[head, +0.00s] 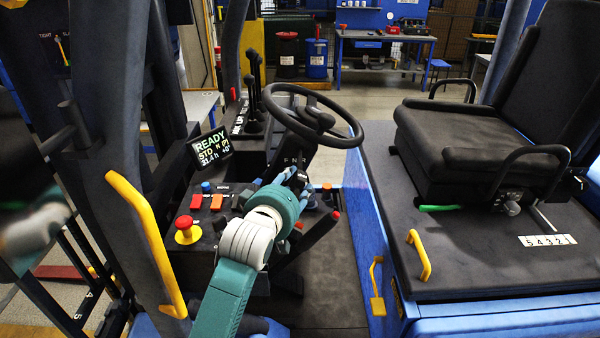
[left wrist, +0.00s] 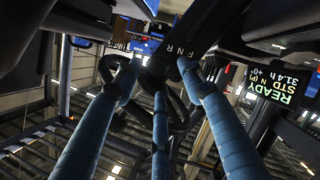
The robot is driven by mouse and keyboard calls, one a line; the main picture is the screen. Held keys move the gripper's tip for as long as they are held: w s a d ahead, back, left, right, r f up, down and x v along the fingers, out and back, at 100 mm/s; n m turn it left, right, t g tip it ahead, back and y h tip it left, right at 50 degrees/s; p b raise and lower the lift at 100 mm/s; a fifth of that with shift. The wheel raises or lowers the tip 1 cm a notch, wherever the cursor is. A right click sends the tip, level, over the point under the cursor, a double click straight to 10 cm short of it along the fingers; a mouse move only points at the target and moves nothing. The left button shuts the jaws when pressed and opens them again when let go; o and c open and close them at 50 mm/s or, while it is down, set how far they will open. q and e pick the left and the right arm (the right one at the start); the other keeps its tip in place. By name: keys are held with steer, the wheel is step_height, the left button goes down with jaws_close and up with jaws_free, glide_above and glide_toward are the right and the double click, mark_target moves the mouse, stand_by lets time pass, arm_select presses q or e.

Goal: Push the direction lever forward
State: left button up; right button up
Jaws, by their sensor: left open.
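The steering column carries a white F N R marking (head: 295,160), which also shows in the left wrist view (left wrist: 178,51). I cannot make out the direction lever clearly; my gripper covers the area just below the marking in the head view. My left gripper (head: 284,178) is open just below the steering wheel (head: 338,136), close to the column. In the left wrist view its blue fingers (left wrist: 158,80) are spread and reach up to the dark column, with nothing clearly held. I cannot tell whether a finger touches the lever. My right gripper is not in view.
The display (head: 211,147) reads READY, STD, N (P). A red mushroom button (head: 185,224) and several switches are left of my gripper. A red-tipped black handle (head: 317,232) stands to its right. A yellow grab bar (head: 145,240) is at left, the seat (head: 470,140) at right.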

mark_target(297, 181)
arm_select(q)
steer(key=x, duration=0.3)
steer(key=shift+w+d+p, duration=0.1)
steer(key=shift+w+p, duration=0.1)
steer(key=shift+p, duration=0.2)
steer(key=x, duration=0.2)
steer(key=shift+w+f, duration=0.25)
jaws_close()
steer(key=shift+w+f, duration=0.1)
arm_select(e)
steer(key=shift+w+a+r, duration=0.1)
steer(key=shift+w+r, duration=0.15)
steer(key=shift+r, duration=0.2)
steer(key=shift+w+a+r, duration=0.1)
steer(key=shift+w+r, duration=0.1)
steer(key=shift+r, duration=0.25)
